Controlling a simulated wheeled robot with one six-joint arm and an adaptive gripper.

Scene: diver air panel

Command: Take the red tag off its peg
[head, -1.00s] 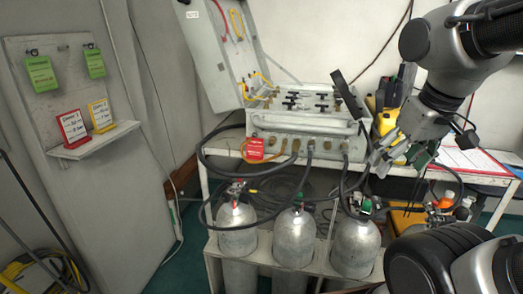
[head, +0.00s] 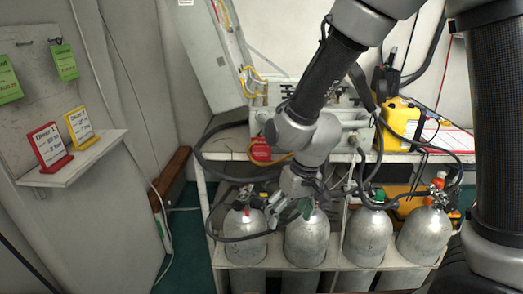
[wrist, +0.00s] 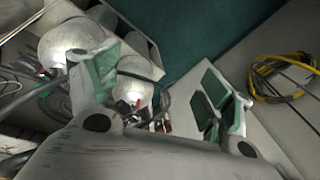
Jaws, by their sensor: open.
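The red tag (head: 261,150) hangs on the front of the grey air panel (head: 355,137), at its left end. My forearm and wrist pass close to its right side in the head view and hide much of the panel. The peg behind the tag cannot be made out. My gripper (head: 290,209) is open and empty, below and to the right of the tag, in front of the cylinder tops. In the wrist view my gripper (wrist: 160,85) shows its green-padded fingers spread apart, and the red tag is not visible there.
Several grey cylinders (head: 306,240) with valves and black hoses stand under the bench. A shelf (head: 100,148) at left holds a red-framed card (head: 49,146) and a yellow-framed card (head: 79,127). Green tags (head: 64,62) hang above it. A yellow case (head: 401,117) sits at right.

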